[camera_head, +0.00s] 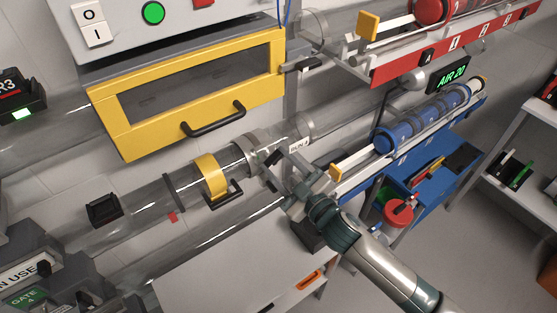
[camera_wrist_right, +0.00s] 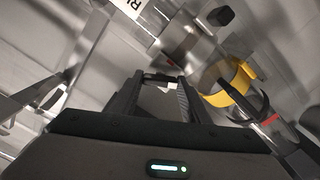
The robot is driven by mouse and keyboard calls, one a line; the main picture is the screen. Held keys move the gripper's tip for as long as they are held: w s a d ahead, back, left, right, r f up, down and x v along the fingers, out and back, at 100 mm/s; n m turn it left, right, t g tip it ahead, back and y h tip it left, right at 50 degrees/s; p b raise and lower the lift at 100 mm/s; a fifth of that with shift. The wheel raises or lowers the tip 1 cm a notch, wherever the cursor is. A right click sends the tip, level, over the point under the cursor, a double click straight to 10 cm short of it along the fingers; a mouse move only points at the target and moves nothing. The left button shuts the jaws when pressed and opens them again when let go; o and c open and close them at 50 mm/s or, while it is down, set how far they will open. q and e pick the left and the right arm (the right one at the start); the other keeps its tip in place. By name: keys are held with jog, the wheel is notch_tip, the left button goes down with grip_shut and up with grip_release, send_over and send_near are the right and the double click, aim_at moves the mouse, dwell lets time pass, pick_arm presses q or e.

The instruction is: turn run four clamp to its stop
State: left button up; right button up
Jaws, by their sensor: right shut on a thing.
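The run four clamp (camera_head: 252,143) is a grey metal ring around the clear tube, next to a white run label (camera_head: 299,146). In the right wrist view the clamp (camera_wrist_right: 207,62) is a grey band around the tube, right of and beyond the fingers. My right gripper (camera_head: 279,167) reaches in from the lower right, at the tube just beside the clamp. In the right wrist view its fingers (camera_wrist_right: 163,88) are close together with a small pale piece between them. It is shut on what seems to be the clamp's handle, mostly hidden by the fingers. My left gripper is not in view.
A yellow band (camera_head: 211,177) wraps the same tube to the left. A yellow-framed box (camera_head: 190,92) with a black handle hangs above. A blue rack (camera_head: 425,125) with a blue tube carrier lies to the right. A grey table (camera_head: 225,270) stands below.

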jog(key=shift+n+p, duration=0.35)
jog(key=shift+n, duration=0.55)
jog(key=n+p, duration=0.1)
jog(key=n, duration=0.2)
jog(key=shift+n, duration=0.4)
jog(key=n+p, duration=0.1)
jog(key=n, duration=0.2)
jog(key=shift+n+p, duration=0.45)
jog(key=shift+n, duration=1.05)
jog(key=o, duration=1)
jog(key=shift+o, duration=0.2)
jog(key=shift+s, duration=0.1)
